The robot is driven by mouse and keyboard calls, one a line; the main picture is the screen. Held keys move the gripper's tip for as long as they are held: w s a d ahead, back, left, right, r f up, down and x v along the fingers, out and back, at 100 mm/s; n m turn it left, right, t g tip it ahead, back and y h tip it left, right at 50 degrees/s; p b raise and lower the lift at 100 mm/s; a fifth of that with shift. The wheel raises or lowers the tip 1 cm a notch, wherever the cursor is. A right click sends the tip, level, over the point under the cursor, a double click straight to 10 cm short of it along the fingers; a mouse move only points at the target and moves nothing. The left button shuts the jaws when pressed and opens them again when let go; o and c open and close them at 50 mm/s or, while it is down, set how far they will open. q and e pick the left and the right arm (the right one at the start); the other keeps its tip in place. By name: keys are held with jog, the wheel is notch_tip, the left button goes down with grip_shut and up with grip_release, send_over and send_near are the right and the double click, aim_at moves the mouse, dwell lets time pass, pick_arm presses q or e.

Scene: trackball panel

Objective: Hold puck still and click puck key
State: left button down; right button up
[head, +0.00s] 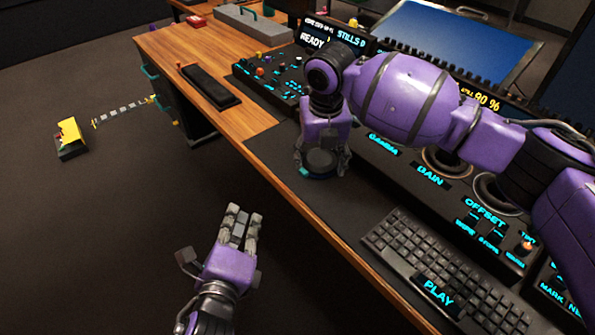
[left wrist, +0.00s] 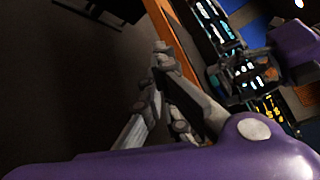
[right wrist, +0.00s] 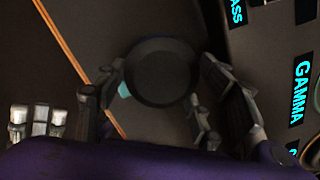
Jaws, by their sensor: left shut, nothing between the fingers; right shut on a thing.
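The puck (head: 319,163) is a dark round disc on the dark desk mat, left of the trackball panel. A small teal key (head: 304,171) shows at its left edge. In the right wrist view the puck (right wrist: 162,72) lies between my right fingers, with the teal key (right wrist: 124,90) on its left side. My right gripper (head: 321,166) comes down from above and is shut on the puck. My left gripper (head: 241,218) is shut and empty, in the air off the desk's front edge. It also shows in the left wrist view (left wrist: 160,60).
The panel with GAMMA, GAIN and OFFSET labels (head: 430,177) lies right of the puck. A keyboard (head: 430,255) with a PLAY key is nearer. A black pad (head: 210,86) lies on the wooden desk (head: 240,120). My right arm crosses above the panel.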

aim_at(287, 184)
pick_arm(q)
jog(key=w+r+m, duration=0.1)
jog(key=r, duration=0.2)
jog(key=w+r+m+t, duration=0.1)
jog(key=shift+w+d+r+m, duration=0.15)
jog(key=shift+w+d+m, duration=0.15)
jog(key=shift+d, duration=0.05)
jog(key=shift+w+d, duration=3.05)
jog(key=shift+d, duration=0.1)
jog(key=shift+w+d, duration=0.3)
jog(key=shift+w+d, duration=0.4)
jog(key=shift+d, duration=0.05)
jog(key=shift+s+a, duration=0.7)
jog(key=shift+a, duration=0.05)
